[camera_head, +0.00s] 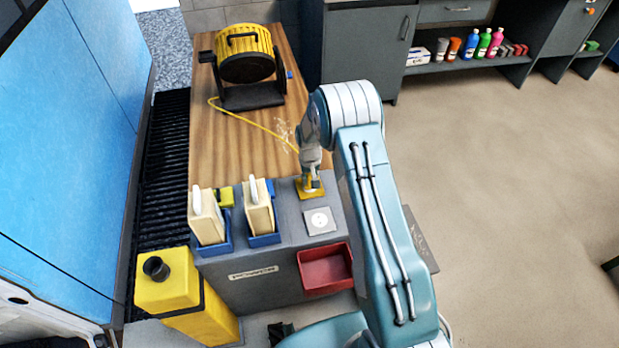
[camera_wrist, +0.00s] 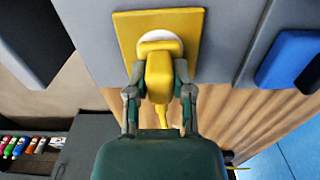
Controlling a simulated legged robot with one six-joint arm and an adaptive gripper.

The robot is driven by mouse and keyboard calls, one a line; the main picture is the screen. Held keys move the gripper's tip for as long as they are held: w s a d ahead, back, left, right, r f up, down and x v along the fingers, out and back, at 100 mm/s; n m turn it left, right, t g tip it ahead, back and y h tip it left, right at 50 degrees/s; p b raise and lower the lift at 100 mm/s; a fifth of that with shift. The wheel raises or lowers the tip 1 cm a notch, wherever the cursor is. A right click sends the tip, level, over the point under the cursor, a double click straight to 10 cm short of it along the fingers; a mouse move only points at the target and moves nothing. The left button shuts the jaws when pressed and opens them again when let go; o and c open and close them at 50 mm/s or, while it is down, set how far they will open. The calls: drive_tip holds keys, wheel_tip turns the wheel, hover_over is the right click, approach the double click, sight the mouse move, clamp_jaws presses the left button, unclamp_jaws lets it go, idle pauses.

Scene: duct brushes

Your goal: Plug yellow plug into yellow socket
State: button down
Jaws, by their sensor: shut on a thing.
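The yellow socket (camera_wrist: 188,22) is a square yellow plate with a white round face on the grey panel. In the head view the yellow socket (camera_head: 301,190) sits at the back right of the grey unit, partly hidden by my gripper. My gripper (camera_wrist: 160,88) has its two fingers on either side of the yellow plug (camera_wrist: 158,74) and is shut on it. The plug is at the socket's white face and covers part of it; how deep it sits cannot be told. In the head view my gripper (camera_head: 311,178) is right over the yellow socket, and the plug is mostly hidden.
A white socket (camera_head: 319,221) and a red bin (camera_head: 325,270) lie in front of the yellow socket. Two cream-coloured items stand in blue holders (camera_head: 263,238) to the left. A yellow cable (camera_head: 255,124) runs from the cable reel (camera_head: 246,55) across the wooden top.

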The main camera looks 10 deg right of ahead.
drive_tip(key=shift+f, duration=0.35)
drive_tip(key=shift+c, duration=2.1)
unclamp_jaws()
drive_tip(key=shift+r, duration=0.1)
wheel_tip(320, 180, up, 12)
drive_tip(key=shift+f, duration=0.15)
